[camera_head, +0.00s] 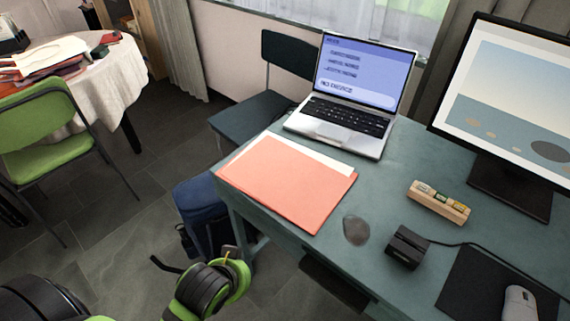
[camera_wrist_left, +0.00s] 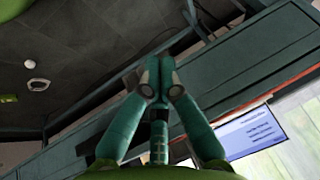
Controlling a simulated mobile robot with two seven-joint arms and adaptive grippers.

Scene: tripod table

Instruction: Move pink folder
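The pink folder (camera_head: 288,182) lies flat on the teal desk (camera_head: 380,265), at its left front corner. A white sheet shows along its far edge. In the left wrist view, a thin orange-red strip (camera_wrist_left: 262,102) at the desk edge may be the folder's edge. My left arm shows at the bottom of the head view, below and left of the folder, off the desk. In the left wrist view my left gripper (camera_wrist_left: 161,82) has its fingers together with nothing visible between them. It is apart from the folder. My right gripper is not in view.
A laptop (camera_head: 355,90) stands behind the folder. A monitor (camera_head: 510,100), wooden block (camera_head: 439,202), black box (camera_head: 407,247) and mouse (camera_head: 520,303) are to the right. A dark chair (camera_head: 262,110) is behind the desk. A green chair (camera_head: 55,140) and covered table (camera_head: 110,80) stand left.

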